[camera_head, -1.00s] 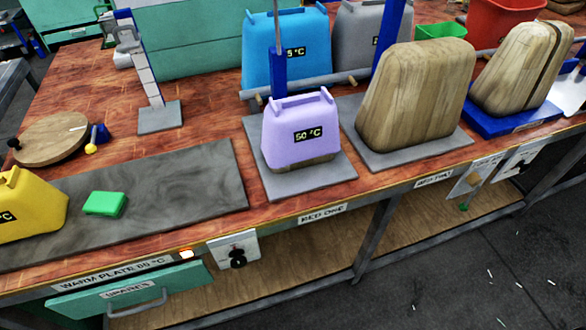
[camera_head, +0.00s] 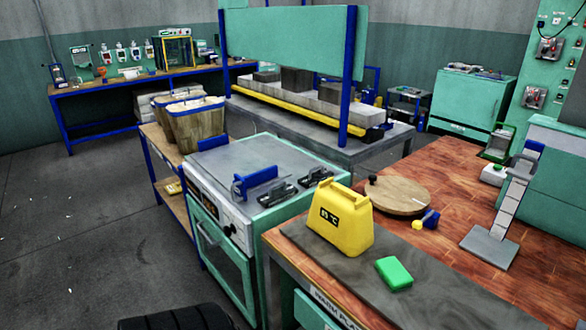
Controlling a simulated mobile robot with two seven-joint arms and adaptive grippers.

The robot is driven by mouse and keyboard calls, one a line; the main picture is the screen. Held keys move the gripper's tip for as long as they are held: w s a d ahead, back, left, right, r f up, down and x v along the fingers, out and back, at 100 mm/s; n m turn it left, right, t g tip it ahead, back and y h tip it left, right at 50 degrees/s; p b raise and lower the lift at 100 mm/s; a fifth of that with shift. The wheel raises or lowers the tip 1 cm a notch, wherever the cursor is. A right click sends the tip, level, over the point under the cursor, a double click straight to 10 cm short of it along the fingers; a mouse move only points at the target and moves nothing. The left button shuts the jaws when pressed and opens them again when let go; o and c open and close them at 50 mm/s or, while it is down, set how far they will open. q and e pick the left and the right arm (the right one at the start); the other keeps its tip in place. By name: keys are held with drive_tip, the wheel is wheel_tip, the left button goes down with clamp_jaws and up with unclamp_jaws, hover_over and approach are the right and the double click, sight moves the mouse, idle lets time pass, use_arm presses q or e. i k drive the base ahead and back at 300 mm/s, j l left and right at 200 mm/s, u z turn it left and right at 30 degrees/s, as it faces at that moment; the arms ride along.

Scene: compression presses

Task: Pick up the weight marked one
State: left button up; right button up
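No weight with a readable "one" mark shows in the head view. A yellow block-shaped piece with a handle-like top (camera_head: 341,218) stands on the dark grey warm plate (camera_head: 432,304). It has a black label ending in °C, whose number I cannot read clearly. A small green block (camera_head: 394,273) lies on the same plate to its right. Neither of my grippers is in view.
A teal oven-like cabinet (camera_head: 226,262) stands left of the wooden bench (camera_head: 470,200). The bench holds a round wooden board (camera_head: 397,196), a blue-and-yellow item (camera_head: 426,220) and an upright gauge stand (camera_head: 507,203). Wooden buckets (camera_head: 197,122) stand behind the cabinet. Floor at left is clear.

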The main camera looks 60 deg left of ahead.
sight(266, 200)
drive_tip(key=u, duration=2)
drive_tip(key=z, duration=2.35)
drive_tip(key=u, duration=2.35)
